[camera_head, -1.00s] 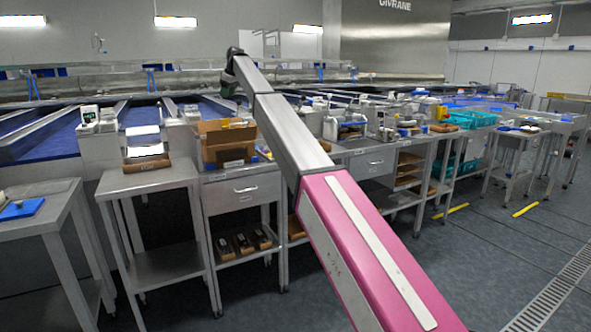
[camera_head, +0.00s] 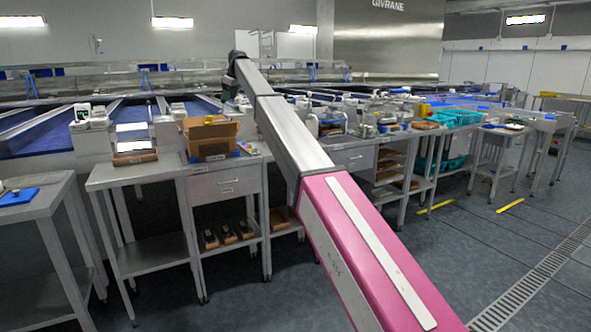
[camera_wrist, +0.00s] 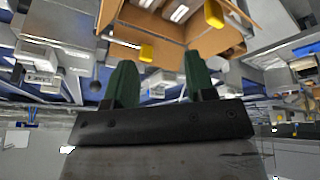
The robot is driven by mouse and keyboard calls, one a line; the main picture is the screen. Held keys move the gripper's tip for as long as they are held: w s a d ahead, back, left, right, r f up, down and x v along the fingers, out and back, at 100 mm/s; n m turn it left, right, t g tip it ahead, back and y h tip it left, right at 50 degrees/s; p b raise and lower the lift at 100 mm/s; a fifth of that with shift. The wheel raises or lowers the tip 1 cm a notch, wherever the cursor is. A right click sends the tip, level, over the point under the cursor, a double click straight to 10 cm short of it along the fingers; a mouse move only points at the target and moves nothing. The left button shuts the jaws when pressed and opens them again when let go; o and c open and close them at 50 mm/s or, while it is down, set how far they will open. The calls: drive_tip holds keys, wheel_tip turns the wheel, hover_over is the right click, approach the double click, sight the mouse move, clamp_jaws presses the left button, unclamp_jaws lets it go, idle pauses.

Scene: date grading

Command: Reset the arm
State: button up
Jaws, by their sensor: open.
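My gripper (camera_wrist: 156,85) shows in the wrist view with its two green fingers apart and nothing between them. The wrist view looks upside down, with a cardboard box (camera_wrist: 160,30) beyond the fingertips. In the head view my arm reaches up and away from the lower right, and its far end is high above the workbenches. The fingers cannot be made out in the head view. The gripper appears clear of the benches and touches nothing that I can see.
The open cardboard box (camera_head: 208,146) stands on a steel bench with a drawer (camera_head: 226,186). A steel table (camera_head: 30,207) with a blue item (camera_head: 18,197) is at the left. Blue conveyor lanes (camera_head: 50,135) run behind. The grey floor (camera_head: 440,265) at the right is open.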

drive_tip(key=s+d+f+m+h, duration=0.1)
drive_tip(key=s+d+f+m, duration=0.1)
drive_tip(key=s+d+f, duration=0.75)
drive_tip(key=s+d+f+m+g, duration=0.1)
drive_tip(key=s+d+f+m, duration=0.25)
drive_tip(key=d+f, duration=1)
drive_tip(key=s+d+f+m+h, duration=0.1)
drive_tip(key=s+d+f, duration=0.55)
drive_tip(key=f, duration=1.05)
drive_tip(key=s+d+f+m, duration=0.2)
drive_tip(key=s+d+f, duration=0.4)
drive_tip(key=s, duration=0.7)
drive_tip(key=s+d+f+m+g+h, duration=0.1)
drive_tip(key=s+d+f+m, duration=0.2)
drive_tip(key=s+d+f, duration=0.4)
drive_tip(key=s+d+f+m, duration=0.2)
drive_tip(key=s+d+f, duration=0.5)
drive_tip(key=s, duration=1.1)
drive_tip(key=shift+s+d+f+g+h, duration=0.15)
drive_tip(key=shift+s+d+g+h, duration=0.15)
drive_tip(key=shift+h, duration=0.1)
drive_tip(key=shift+a, duration=0.1)
